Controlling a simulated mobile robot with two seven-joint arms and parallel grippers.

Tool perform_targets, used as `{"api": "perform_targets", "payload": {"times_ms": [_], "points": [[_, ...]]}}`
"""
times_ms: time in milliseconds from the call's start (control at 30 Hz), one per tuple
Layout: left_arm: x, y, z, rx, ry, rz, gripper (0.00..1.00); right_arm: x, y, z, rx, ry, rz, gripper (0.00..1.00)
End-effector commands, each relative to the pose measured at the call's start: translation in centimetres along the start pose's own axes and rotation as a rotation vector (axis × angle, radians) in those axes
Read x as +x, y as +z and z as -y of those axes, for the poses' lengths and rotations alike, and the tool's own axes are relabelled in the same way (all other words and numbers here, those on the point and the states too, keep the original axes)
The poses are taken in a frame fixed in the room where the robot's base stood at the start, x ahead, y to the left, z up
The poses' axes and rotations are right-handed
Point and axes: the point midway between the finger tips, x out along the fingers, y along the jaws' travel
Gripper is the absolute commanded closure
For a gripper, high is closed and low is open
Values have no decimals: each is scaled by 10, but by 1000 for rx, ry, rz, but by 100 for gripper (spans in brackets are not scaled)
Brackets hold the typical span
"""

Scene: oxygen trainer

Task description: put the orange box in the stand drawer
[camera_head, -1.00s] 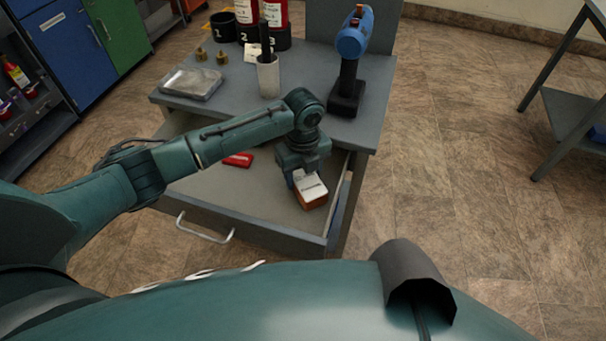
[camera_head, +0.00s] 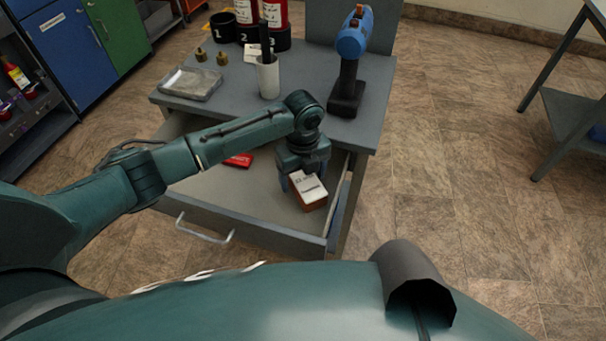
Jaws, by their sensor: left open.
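The orange box (camera_head: 310,200), with a white label on top, is inside the open stand drawer (camera_head: 255,215), near its right front corner. The drawer is pulled out from the grey stand (camera_head: 225,108) and its handle (camera_head: 205,230) faces me. My right gripper is not in view.
A red item (camera_head: 239,160) lies in the drawer, partly behind my left arm. On the stand top are a blue drill (camera_head: 352,60), a white cup (camera_head: 268,78), a clear tray (camera_head: 191,83), brass fittings (camera_head: 222,58) and red cylinders (camera_head: 273,14).

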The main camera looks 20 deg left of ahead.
Motion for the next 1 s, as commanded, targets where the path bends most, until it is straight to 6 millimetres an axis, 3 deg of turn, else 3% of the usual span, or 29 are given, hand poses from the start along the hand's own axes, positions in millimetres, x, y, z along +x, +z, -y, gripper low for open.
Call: {"api": "perform_targets", "payload": {"times_ms": [400,600,1000], "points": [[-82,1,1,1,-5,2,26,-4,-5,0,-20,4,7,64],[-111,1,1,0,-3,1,26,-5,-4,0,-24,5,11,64],[-120,0,0,-1,-1,0,26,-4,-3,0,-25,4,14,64]]}}
